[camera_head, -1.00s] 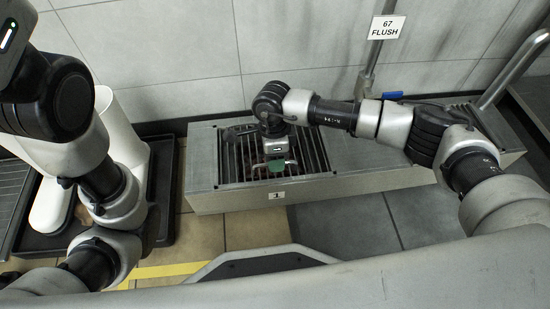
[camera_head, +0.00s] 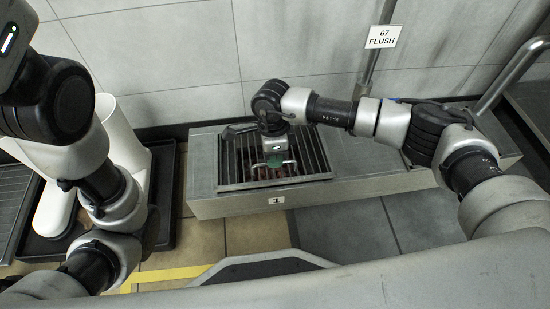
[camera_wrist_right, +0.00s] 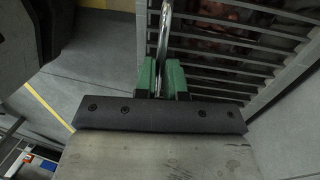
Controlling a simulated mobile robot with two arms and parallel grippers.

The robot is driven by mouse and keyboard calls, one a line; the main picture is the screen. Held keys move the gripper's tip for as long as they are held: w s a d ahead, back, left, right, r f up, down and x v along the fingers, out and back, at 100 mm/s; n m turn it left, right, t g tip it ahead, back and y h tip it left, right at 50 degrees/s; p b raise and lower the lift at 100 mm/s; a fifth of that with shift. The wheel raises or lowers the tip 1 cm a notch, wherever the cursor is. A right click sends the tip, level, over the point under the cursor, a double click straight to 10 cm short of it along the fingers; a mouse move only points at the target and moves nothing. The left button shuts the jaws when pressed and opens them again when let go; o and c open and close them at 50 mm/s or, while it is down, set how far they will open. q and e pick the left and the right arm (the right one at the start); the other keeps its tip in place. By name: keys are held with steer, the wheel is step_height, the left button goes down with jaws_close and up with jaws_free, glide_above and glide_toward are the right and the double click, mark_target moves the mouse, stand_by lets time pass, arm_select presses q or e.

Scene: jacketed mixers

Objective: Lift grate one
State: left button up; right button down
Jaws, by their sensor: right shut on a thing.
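Grate one (camera_head: 228,160) is a dark barred grate in a metal frame, at the left part of the long grey trough, above the small tag marked 1 (camera_head: 277,200). My right gripper (camera_head: 276,164) is over its front middle, pointing down. In the right wrist view, its green finger pads (camera_wrist_right: 161,78) are closed around the grate's bright metal handle (camera_wrist_right: 164,35). The grate's frame looks slightly raised above the trough top; the exact gap is hard to judge. My left arm is at the left; its fingertips are out of view.
The trough (camera_head: 380,172) runs rightward along the tiled wall. A pipe with the sign 67 FLUSH (camera_head: 383,37) stands behind it. A black tray (camera_head: 165,215) with white cylindrical bodies (camera_head: 123,130) is at the left. Floor in front is clear.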

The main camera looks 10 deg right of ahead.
steer(key=w+r+p, duration=0.2)
steer(key=w+r, duration=0.4)
steer(key=r, duration=0.1)
steer(key=shift+w+d, duration=0.1)
stand_by(0.4)
steer(key=c, duration=1.5)
jaws_free()
steer(key=shift+o, duration=1.1)
steer(key=shift+w+f, duration=0.1)
steer(key=shift+f, duration=0.2)
steer(key=shift+o, duration=0.4)
steer(key=shift+w, duration=0.1)
steer(key=shift+r, duration=0.25)
steer(key=shift+r+p, duration=0.1)
steer(key=shift+p, duration=0.2)
